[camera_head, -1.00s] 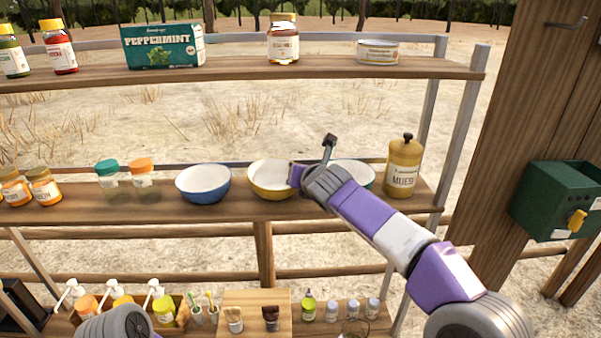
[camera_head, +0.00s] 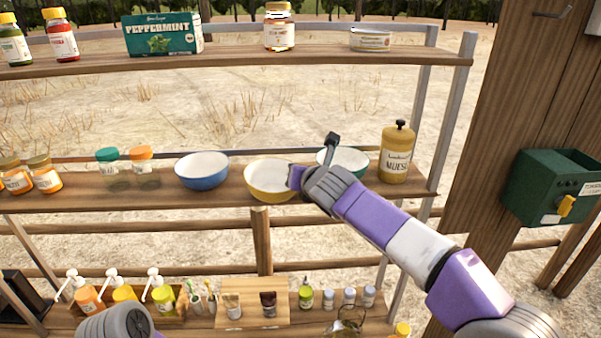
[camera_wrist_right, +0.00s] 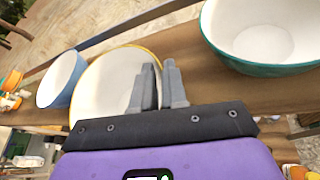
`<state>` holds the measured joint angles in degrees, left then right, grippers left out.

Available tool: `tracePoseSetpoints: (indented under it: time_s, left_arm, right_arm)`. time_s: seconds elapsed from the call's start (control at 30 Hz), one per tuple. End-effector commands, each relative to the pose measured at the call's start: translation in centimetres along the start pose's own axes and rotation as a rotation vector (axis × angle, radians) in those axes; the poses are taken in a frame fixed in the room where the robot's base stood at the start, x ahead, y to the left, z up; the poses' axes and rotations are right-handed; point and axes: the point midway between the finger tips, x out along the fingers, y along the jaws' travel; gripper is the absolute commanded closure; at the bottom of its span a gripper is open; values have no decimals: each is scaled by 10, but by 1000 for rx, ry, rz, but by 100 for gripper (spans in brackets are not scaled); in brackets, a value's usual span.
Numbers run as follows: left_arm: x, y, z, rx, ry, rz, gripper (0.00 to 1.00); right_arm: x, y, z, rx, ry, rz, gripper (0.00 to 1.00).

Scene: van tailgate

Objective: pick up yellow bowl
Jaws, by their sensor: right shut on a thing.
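The yellow bowl (camera_head: 268,182), white inside, is at the front edge of the middle shelf (camera_head: 100,200), between a blue bowl (camera_head: 201,172) and a teal bowl (camera_head: 345,158). I cannot tell whether its base still touches the shelf. My right gripper (camera_head: 291,178) is shut on its right side. In the right wrist view the two fingers (camera_wrist_right: 158,88) are close together at the wall of the yellow bowl (camera_wrist_right: 100,85); the exact contact is partly hidden. My left gripper is out of view.
The teal bowl stands close behind my right gripper, with a muesli jar (camera_head: 396,153) to its right. The upper shelf (camera_head: 240,64) runs above. A green box (camera_head: 550,188) hangs on the wooden post at the right. Bottles and brushes fill the lower shelf.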

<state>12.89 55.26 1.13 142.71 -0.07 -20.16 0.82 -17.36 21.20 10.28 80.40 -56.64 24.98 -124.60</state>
Motion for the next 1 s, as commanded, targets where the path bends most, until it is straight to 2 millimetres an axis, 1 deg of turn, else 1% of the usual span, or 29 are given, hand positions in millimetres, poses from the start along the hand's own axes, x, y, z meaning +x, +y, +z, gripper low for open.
tracePoseSetpoints:
  time_s: [0.33,0.37,0.5,0.53,0.83,0.93,1.0]
  left_arm:
    - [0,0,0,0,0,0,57]
    - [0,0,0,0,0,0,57]
    - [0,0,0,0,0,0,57]
    - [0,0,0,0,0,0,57]
    - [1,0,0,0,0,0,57]
    - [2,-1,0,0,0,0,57]
    - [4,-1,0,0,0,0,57]
  right_arm:
    - [-1,1,0,0,-1,1,100]
    - [-1,1,0,0,-1,1,83]
    - [-1,0,0,0,-1,1,62]
    - [-1,0,0,0,-1,1,58]
    - [-3,0,0,0,-1,1,58]
    - [-11,0,1,0,-3,1,58]
    - [-21,0,0,0,-3,0,58]
